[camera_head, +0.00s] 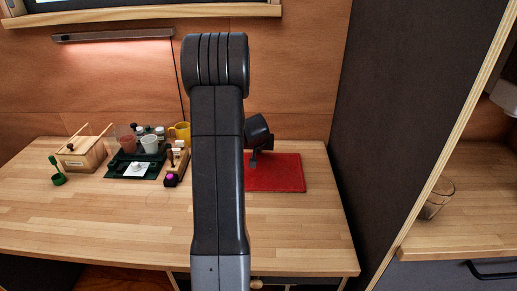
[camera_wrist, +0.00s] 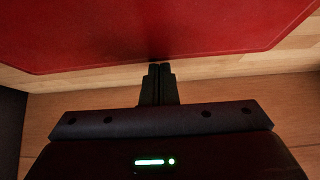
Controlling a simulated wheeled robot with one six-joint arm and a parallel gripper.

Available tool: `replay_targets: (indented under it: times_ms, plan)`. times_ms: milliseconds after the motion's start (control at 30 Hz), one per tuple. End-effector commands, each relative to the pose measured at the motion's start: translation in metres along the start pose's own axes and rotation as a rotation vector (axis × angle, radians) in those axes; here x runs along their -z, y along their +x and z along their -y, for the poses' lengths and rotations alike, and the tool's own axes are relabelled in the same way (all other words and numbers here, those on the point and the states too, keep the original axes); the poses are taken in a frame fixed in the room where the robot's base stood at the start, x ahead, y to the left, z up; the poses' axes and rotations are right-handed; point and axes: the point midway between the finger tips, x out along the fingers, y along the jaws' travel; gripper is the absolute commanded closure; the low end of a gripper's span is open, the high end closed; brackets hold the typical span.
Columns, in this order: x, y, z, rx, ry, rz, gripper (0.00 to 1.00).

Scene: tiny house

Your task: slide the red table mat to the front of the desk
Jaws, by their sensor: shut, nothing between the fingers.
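The red table mat (camera_head: 282,174) lies flat on the right part of the desk, towards the back, partly hidden by my arm on its left. In the wrist view the mat (camera_wrist: 150,30) fills the top, with one edge running across the picture. My gripper (camera_head: 252,163) is pointed down over the mat's left part in the head view. In the wrist view my gripper (camera_wrist: 160,67) is shut and empty, its fingertips at the mat's edge near the wall. I cannot tell whether they touch the mat.
The wooden desk (camera_head: 120,230) is bare in front of the mat. A dark tray (camera_head: 118,170) with cups and a wooden box (camera_head: 82,154) stand at the left. A dark partition (camera_head: 400,110) rises just right of the desk. The wooden wall (camera_head: 300,70) is behind.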

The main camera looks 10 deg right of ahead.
Motion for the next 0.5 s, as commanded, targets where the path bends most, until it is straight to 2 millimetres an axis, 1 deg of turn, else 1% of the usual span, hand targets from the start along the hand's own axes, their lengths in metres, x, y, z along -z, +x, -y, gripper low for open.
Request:
replay_targets:
  times_ms: [67, 167, 500]
  plan:
    - [-0.009, -0.002, 0.000, 0.000, 0.000, -0.002, 1.00]
    - [-0.020, -0.009, 0.000, 0.000, 0.000, -0.002, 1.00]
    - [-0.060, -0.041, 0.000, 0.000, -0.001, -0.001, 1.00]
